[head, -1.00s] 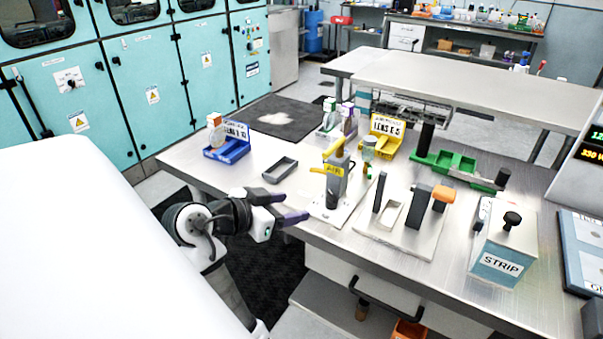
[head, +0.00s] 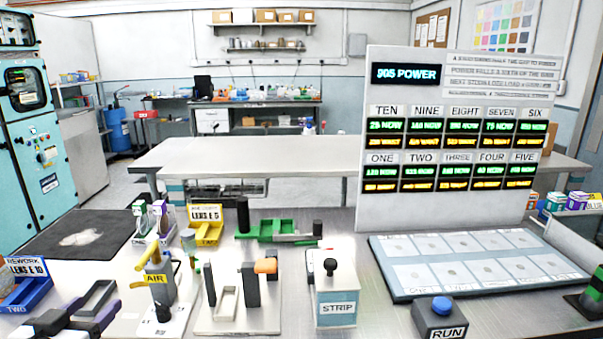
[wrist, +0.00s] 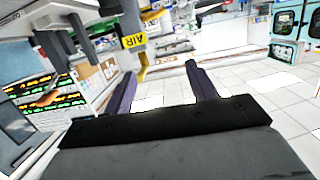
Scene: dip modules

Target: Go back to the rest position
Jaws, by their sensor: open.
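My gripper (head: 82,322) shows at the lower left of the head view, partly cut off by the frame's bottom edge. In the wrist view my gripper (wrist: 160,90) has its two purple-grey fingers apart, with nothing between them. The AIR fixture's label also shows at the top of the wrist view (wrist: 134,41).
A blue REWORK bin (head: 30,291) stands at the left, a yellow LENS bin (head: 206,232) behind. The fixture plate (head: 240,318), STRIP box (head: 336,290), RUN button box (head: 440,318) and pad tray (head: 480,262) fill the front. A tall display panel (head: 450,150) stands behind.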

